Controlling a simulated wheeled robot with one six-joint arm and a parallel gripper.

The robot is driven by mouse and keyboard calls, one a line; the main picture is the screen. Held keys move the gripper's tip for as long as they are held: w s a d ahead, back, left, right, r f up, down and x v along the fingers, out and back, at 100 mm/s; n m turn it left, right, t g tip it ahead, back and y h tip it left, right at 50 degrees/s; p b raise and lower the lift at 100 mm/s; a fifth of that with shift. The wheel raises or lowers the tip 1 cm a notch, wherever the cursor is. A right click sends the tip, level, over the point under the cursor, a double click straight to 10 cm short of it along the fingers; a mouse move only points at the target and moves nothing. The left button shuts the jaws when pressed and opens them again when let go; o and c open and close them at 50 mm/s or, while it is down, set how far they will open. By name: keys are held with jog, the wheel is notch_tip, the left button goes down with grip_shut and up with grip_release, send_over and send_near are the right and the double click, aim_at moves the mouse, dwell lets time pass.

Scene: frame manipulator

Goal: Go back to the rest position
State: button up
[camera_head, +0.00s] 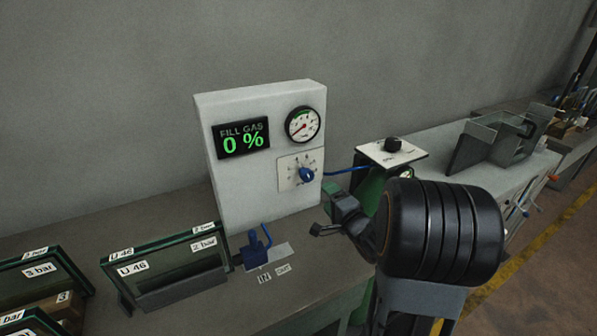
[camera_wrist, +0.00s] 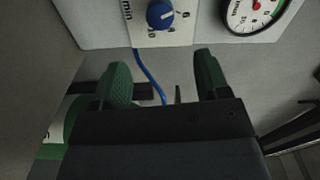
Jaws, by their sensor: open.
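My gripper (camera_head: 325,212) is in front of the lower right part of the white gas panel (camera_head: 240,185), with the black wrist and arm behind it at right. In the wrist view, its two green-tipped fingers (camera_wrist: 163,70) stand apart with nothing between them. The blue knob (camera_head: 306,175) on the panel is close to the gripper and looks apart from it. The knob also shows in the wrist view (camera_wrist: 160,15), above the fingertips. The panel display (camera_head: 242,138) reads "FILL GAS 0 %".
A round gauge (camera_head: 303,124) is above the knob. A blue hose (camera_head: 345,170) runs right from the panel, near a green cylinder (camera_head: 370,190). Framed glass units (camera_head: 165,265) stand at left on the bench. A blue fitting (camera_head: 256,250) sits below the panel. Another bench (camera_head: 450,150) is at right.

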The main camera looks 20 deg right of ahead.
jog(key=s+d+f+n+g+h, duration=0.1)
jog(key=s+f+n+g+h, duration=0.1)
jog(key=f+g, duration=0.1)
jog(key=s+d+f+n+g+h, duration=0.2)
jog(key=f+g, duration=0.1)
jog(key=s+d+f+n+g+h, duration=0.1)
jog(key=s+f+n+g+h, duration=0.1)
jog(key=f+g, duration=0.1)
jog(key=shift+s+d+g, duration=0.3)
jog(key=shift+s+g, duration=0.05)
jog(key=shift+g, duration=0.15)
jog(key=s+a+r+n+g+y, duration=0.2)
jog(key=s+a+r+n, duration=0.2)
jog(key=a, duration=0.5)
jog(key=s+a+r+n+g+y, duration=0.1)
jog(key=s+a+r+n+g, duration=0.1)
jog(key=s+a+r+n, duration=0.2)
jog(key=s+a+n, duration=0.1)
jog(key=s+a, duration=0.2)
jog(key=a, duration=0.2)
jog(key=shift+a+r+y, duration=0.3)
jog(key=shift+a+y, duration=0.05)
jog(key=shift+y, duration=0.05)
jog(key=shift+c, duration=0.3)
